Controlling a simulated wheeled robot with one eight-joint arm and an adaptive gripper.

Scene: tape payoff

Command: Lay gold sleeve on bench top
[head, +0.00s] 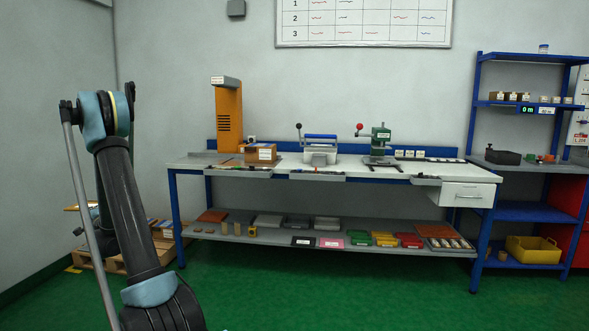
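The bench (347,170) stands across the room with a white top and a blue frame. I cannot pick out a gold sleeve for certain. A small yellow piece (252,232) stands on the bench's lower shelf, next to two tan blocks (237,228), but they are too small to identify. My arm rises at the left of the head view, well short of the bench. My gripper is not in view.
On the bench stand an orange column (228,118), a brown box (261,153), a blue-handled device (320,148) and a green press (381,140). A blue rack (537,213) is at the right. A pallet (105,262) is at the left. The green floor before the bench is clear.

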